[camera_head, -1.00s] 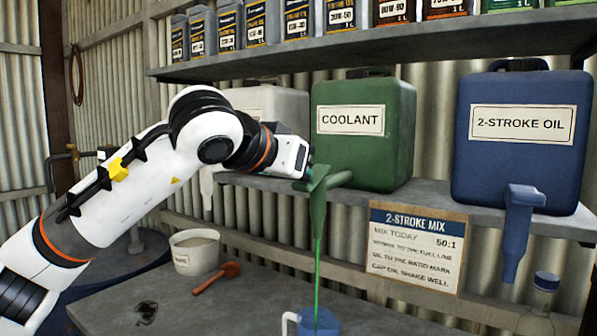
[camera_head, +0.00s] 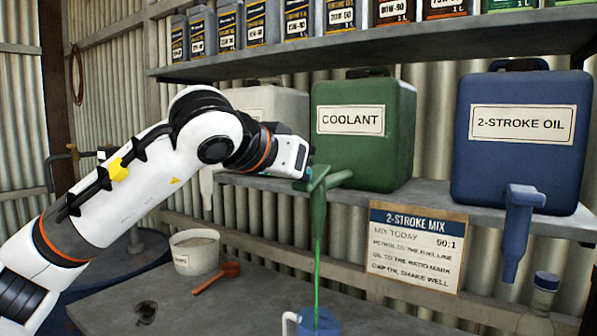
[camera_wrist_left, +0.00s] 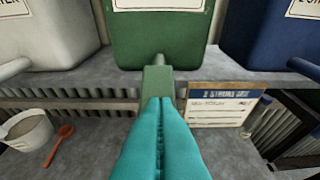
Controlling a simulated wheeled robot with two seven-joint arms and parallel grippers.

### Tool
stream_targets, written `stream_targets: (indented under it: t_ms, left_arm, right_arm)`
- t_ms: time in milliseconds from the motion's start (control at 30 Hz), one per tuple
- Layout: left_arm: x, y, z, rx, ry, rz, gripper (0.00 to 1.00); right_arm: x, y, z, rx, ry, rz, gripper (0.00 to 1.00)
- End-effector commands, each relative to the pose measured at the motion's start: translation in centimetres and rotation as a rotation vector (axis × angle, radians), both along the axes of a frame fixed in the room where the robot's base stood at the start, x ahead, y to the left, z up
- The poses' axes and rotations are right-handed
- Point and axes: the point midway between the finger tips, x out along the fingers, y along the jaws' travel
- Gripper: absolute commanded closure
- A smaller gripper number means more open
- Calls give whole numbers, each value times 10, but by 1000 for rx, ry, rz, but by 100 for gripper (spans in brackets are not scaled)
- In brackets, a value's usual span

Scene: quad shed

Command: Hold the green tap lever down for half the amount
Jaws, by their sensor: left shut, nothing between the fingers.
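The green coolant container (camera_head: 362,132) stands on the shelf, its green tap (camera_head: 318,190) reaching forward over the edge. A thin green stream (camera_head: 317,255) runs from the tap down to a blue mug (camera_head: 318,322) at the bottom edge of the head view. My left gripper (camera_head: 306,174) is at the tap's lever. In the left wrist view its teal fingertips (camera_wrist_left: 160,102) are closed together over the green lever (camera_wrist_left: 157,82), with nothing between them. The fingers hide part of the tap there. The inside of the mug is cut off from view. My right gripper does not show.
A blue 2-stroke oil container (camera_head: 520,140) with a blue tap stands to the right, a pale container (camera_head: 262,103) to the left. A mix sign (camera_head: 417,247) hangs below the shelf. A white tub (camera_head: 194,252) and red scoop (camera_head: 216,278) are on the bench. Bottles line the upper shelf.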

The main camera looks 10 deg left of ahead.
Motion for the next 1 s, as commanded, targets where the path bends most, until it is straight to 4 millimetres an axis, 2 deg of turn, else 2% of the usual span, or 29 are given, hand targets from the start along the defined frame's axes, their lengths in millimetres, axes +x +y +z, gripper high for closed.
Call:
stream_targets:
  t_ms: [700,1000]
  left_arm:
    - [0,0,-1,1,4,0,100]
    - [0,0,12,1,3,0,100]
  right_arm:
    - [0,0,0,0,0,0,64]
    - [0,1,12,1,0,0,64]
